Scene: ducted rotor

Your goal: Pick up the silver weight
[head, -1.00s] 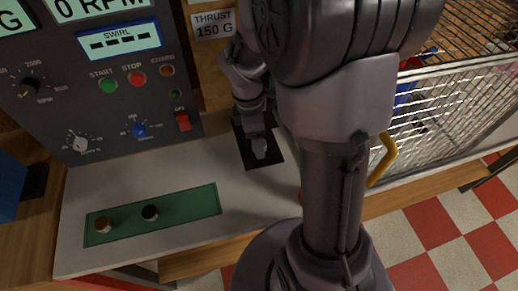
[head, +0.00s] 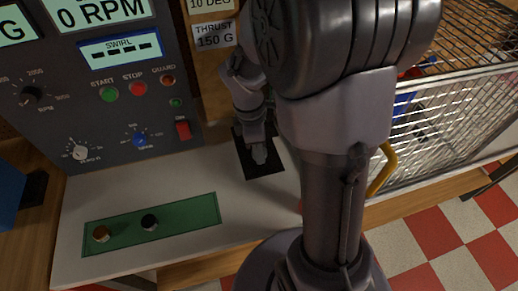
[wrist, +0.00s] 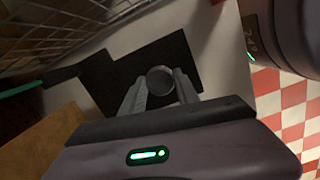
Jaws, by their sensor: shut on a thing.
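The silver weight (wrist: 160,80) shows in the wrist view as a round grey end between my two fingertips. My gripper (wrist: 160,88) is shut on it, with a finger on each side. In the head view my gripper (head: 259,154) points down at the black pad (head: 268,171) on the white bench top. There the weight is mostly hidden by the gripper, and I cannot tell whether it touches the pad.
A green tray (head: 185,219) at the front left holds a brass weight (head: 101,233) and a black weight (head: 149,222). A control panel (head: 110,110) stands behind. A wire mesh cage (head: 450,95) with a yellow handle (head: 382,170) is at the right.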

